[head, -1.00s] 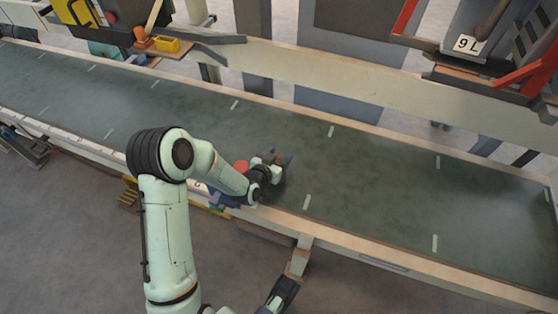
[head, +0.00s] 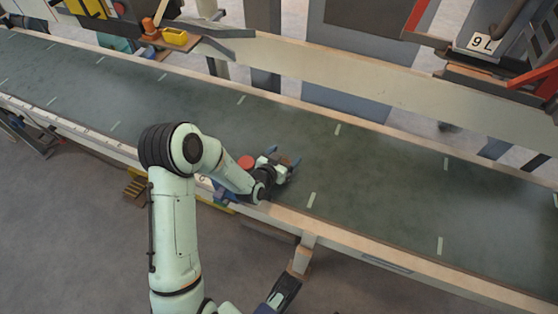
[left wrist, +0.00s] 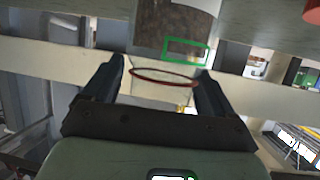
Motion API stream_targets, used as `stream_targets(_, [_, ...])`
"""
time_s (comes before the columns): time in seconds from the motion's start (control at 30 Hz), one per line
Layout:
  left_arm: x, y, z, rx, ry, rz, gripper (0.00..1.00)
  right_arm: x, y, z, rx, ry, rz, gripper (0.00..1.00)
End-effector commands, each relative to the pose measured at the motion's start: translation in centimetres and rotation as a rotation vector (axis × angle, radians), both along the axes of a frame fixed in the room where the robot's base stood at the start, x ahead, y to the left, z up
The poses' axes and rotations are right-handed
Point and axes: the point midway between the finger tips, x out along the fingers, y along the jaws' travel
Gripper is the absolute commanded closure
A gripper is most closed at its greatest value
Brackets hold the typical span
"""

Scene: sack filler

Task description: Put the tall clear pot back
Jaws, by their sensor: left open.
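My left gripper (head: 284,160) is over the near side of the green belt in the head view, jaws apart. In the left wrist view its two dark fingers (left wrist: 160,66) stand open. Between them shows a see-through pot (left wrist: 165,92) with a dark red rim; I cannot tell whether the fingers touch it. Beyond the fingertips, a clear container with dark brown contents (left wrist: 172,25) and a green-outlined square is cut off by the top edge. In the head view I cannot make out the pot. A dark, mint-edged part, apparently my right gripper (head: 284,290), is at the bottom.
The long green belt (head: 400,190) is largely bare apart from pale marks. A red round thing (head: 246,162) is beside my left gripper.

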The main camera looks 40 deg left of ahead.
Motion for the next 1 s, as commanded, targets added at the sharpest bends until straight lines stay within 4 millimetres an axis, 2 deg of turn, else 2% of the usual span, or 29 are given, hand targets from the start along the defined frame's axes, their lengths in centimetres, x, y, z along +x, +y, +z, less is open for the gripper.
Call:
stream_targets(0.17, [-2.3, -0.4, 1.2, 0.001, 0.002, 0.000, 0.14, -0.8, 0.5, 0.8, 0.011, 0.021, 0.009, 0.40])
stream_targets(0.4, [-7.1, -1.2, 3.3, 0.001, 0.001, 0.002, 0.14, -2.3, 1.2, 1.8, 0.030, 0.061, 0.026, 0.40])
stream_targets(0.6, [-9.9, -1.7, 4.5, -0.001, 0.001, 0.001, 0.14, -3.8, 2.0, 2.9, 0.049, 0.098, 0.042, 0.40])
stream_targets(0.8, [-10.9, -1.9, 4.8, 0.000, -0.001, 0.000, 0.14, -4.5, 2.3, 3.2, 0.058, 0.117, 0.049, 0.40])
stream_targets(1.0, [-10.9, -1.9, 4.7, 0.000, 0.000, 0.000, 0.14, -4.5, 2.3, 3.2, 0.059, 0.118, 0.049, 0.40])
